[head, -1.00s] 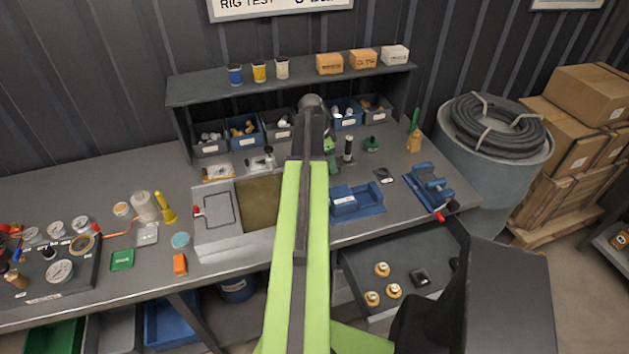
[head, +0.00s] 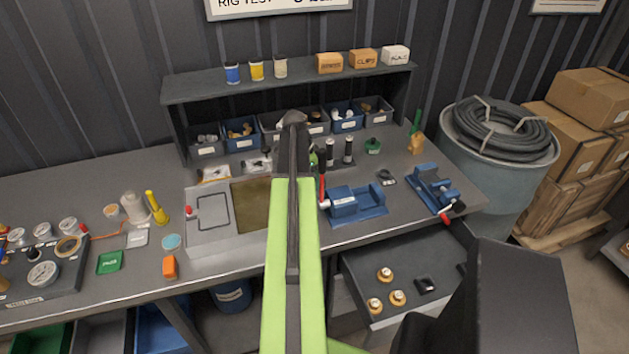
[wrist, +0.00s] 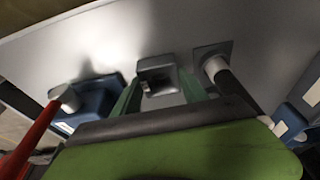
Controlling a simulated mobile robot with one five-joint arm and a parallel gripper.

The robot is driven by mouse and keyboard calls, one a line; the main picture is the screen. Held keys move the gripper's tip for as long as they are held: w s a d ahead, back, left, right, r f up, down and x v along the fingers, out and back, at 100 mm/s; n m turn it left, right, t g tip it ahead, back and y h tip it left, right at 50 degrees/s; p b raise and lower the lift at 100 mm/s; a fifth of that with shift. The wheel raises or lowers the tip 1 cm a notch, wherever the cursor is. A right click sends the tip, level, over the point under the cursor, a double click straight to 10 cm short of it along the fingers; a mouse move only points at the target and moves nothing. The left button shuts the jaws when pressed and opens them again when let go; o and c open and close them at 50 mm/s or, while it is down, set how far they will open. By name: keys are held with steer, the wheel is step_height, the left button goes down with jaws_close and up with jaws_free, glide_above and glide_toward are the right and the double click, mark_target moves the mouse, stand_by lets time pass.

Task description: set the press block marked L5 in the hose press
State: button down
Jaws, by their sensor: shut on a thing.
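In the wrist view my gripper (wrist: 158,92) is shut on a dark grey block (wrist: 157,72) with a squarish recess in its face. No marking on the block can be read. The hose press (head: 345,204) is blue and stands on the bench just right of my arm in the head view, with its red lever (head: 322,172) raised. In the wrist view the red lever (wrist: 35,132) and its pale hub are left of the held block, apart from it. My gripper is mostly hidden behind my arm in the head view.
A blue vise (head: 433,186) stands at the bench's right end. The open drawer (head: 405,262) below holds several brass fittings and a black block (head: 424,285). Black-and-silver posts (head: 347,150) stand behind the press. A grey tray (head: 208,212) lies left of my arm.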

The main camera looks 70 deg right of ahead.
steer(key=shift+f, duration=0.2)
steer(key=c, duration=0.6)
jaws_free()
steer(key=shift+r, duration=0.1)
steer(key=p+v, duration=1.1)
steer(key=v, duration=0.1)
steer(key=shift+a+r+p, duration=0.1)
steer(key=shift+r+p, duration=0.05)
steer(key=shift+p, duration=0.2)
